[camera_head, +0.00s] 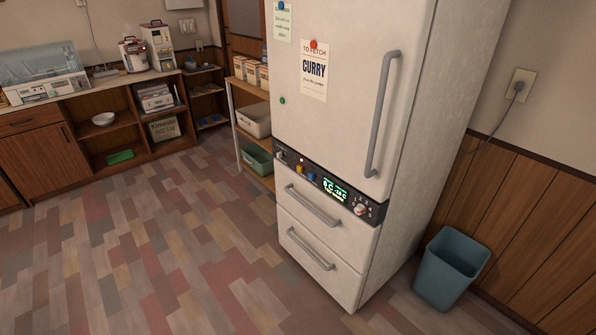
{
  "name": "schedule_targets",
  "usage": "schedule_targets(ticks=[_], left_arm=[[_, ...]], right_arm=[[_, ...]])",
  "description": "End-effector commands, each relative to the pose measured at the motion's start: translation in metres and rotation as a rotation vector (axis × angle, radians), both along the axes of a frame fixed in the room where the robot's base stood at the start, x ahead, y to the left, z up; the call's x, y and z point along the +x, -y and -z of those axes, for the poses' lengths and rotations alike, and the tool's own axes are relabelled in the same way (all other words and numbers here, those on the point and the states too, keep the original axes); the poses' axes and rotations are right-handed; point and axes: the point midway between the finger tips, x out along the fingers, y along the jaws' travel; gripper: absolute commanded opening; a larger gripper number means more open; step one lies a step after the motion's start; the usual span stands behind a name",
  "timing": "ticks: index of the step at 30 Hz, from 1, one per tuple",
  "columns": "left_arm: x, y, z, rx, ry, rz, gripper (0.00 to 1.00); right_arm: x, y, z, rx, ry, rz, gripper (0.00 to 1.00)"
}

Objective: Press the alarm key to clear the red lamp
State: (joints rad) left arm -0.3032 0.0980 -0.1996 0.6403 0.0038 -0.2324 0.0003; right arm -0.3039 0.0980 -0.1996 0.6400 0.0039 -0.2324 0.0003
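A white fridge (336,130) stands in the middle of the view, its door and two drawers shut. A dark control panel (322,187) runs across its front between door and drawers. On the panel a small red lamp (301,160) shows above a yellow key (300,169), with a blue key (311,177) to their right. A green lit display (335,190) and a numbered knob (360,209) sit further right. Another knob (281,154) is at the panel's left end. The key labels are too small to read. Neither gripper is in view.
A blue-grey bin (449,270) stands right of the fridge by the wall. A wooden shelf unit (240,125) with boxes and tubs is close on its left. A counter (100,86) with appliances lines the back left. The floor in front is clear.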

Motion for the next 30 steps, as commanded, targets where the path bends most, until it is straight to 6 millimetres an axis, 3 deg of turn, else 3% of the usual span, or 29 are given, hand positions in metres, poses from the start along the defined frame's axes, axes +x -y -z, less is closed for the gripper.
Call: schedule_targets(ticks=[1, 7, 30], left_arm=[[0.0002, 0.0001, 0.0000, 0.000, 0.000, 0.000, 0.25], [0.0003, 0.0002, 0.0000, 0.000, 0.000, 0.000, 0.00], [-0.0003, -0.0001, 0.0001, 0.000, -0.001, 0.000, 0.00]], right_arm=[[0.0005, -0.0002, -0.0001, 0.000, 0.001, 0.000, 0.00], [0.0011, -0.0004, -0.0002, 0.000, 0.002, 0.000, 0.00], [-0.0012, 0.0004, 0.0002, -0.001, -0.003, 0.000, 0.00]])
